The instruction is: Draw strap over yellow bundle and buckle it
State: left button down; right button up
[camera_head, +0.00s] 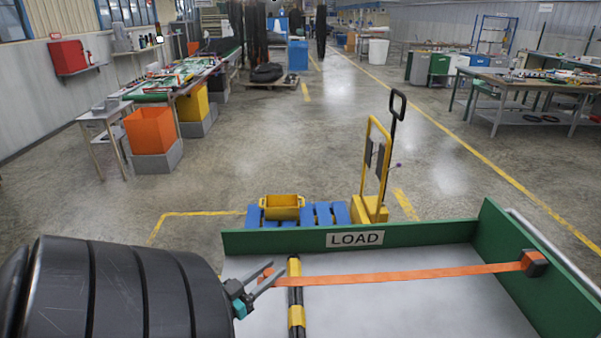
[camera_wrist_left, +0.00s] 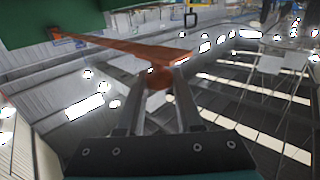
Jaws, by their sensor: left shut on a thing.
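An orange strap (camera_head: 420,275) runs from a dark and orange reel (camera_head: 535,262) on the green right wall leftward across the grey load bed. It crosses the bundle (camera_head: 296,317), dark rods with yellow bands that lie lengthwise on the bed. My left gripper (camera_head: 274,273) is just left of the bundle, shut on the strap's free end. In the left wrist view the strap (camera_wrist_left: 120,46) stretches from the green wall to its orange end between my fingers (camera_wrist_left: 160,78). I cannot make out a buckle; my left arm covers the bed's left side. My right gripper is not in view.
A green board marked LOAD (camera_head: 355,239) borders the bed's far side. Beyond it stand a blue pallet (camera_head: 325,213), a yellow bin (camera_head: 283,207) and a yellow hand truck (camera_head: 370,205). The bed's front right part is clear.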

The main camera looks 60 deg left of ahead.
pick_arm(q)
jog(key=s+a, duration=0.3)
jog(key=s, duration=0.2)
jog(key=shift+s+a, duration=0.15)
jog(key=shift+s, duration=0.05)
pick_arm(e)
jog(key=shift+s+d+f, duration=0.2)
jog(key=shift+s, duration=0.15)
pick_arm(q)
jog(key=c, duration=0.5)
grip_release()
jog(key=shift+c, duration=0.2)
notch_tip(320, 180, up, 20)
jog(key=p, duration=0.5)
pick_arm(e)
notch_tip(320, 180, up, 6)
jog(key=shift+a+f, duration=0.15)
